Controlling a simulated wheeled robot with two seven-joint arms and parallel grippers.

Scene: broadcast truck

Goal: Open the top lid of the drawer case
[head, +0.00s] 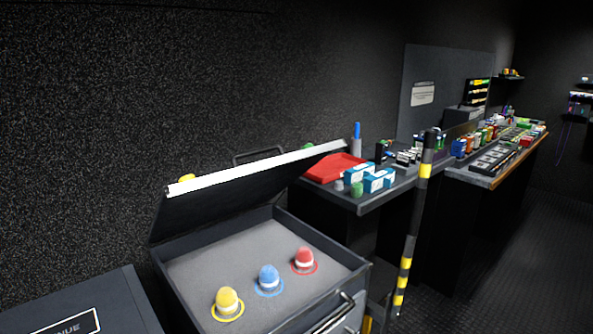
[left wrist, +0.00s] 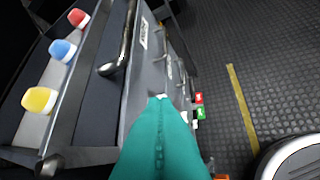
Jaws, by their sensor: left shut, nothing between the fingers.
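The drawer case (head: 358,271) stands in the lower middle of the head view. Its top lid (head: 225,207) is raised and tilted back at a slant, with a bright white front edge. The open top compartment shows a grey floor with a yellow (head: 228,301), a blue (head: 268,278) and a red (head: 304,260) dome-shaped piece, each in a ring of its own colour. In the left wrist view, my left gripper (left wrist: 160,98) is teal, shut and empty, beside the case's front face (left wrist: 148,65) with its handles. My right gripper is in neither view.
A dark case (head: 85,305) stands at the lower left. Behind the drawer case, a table holds a red tray (head: 335,167) and blue-and-white boxes (head: 378,180). A black-and-yellow striped pole (head: 414,225) stands to the right. Open floor (head: 500,265) lies at the right.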

